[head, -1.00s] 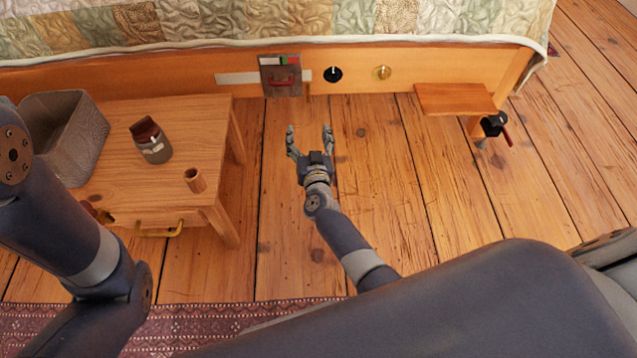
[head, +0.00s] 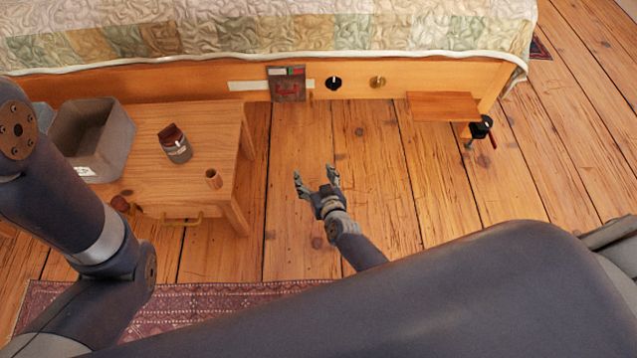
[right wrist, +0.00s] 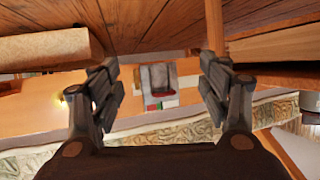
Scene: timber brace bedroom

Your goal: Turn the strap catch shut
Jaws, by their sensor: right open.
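A small dark plate with a red handle-like bar (head: 287,90) and a red, white and green strip along its top is on the wooden bed rail, over a pale band. I take it to be the strap catch; its exact turn is too small to tell. My right gripper (head: 317,180) is open and empty, over the floor in front of the rail and well short of the plate. In the right wrist view the plate (right wrist: 158,78) shows upside down between the open fingers. My left gripper is out of view; only my left arm shows.
A black knob (head: 334,84) and a brass knob (head: 377,82) are right of the plate. A wooden table (head: 150,125) at left holds a grey bin (head: 95,140), a jar (head: 176,148) and a small wooden cup (head: 213,179). A small wooden shelf (head: 443,106) with a clamp is at right.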

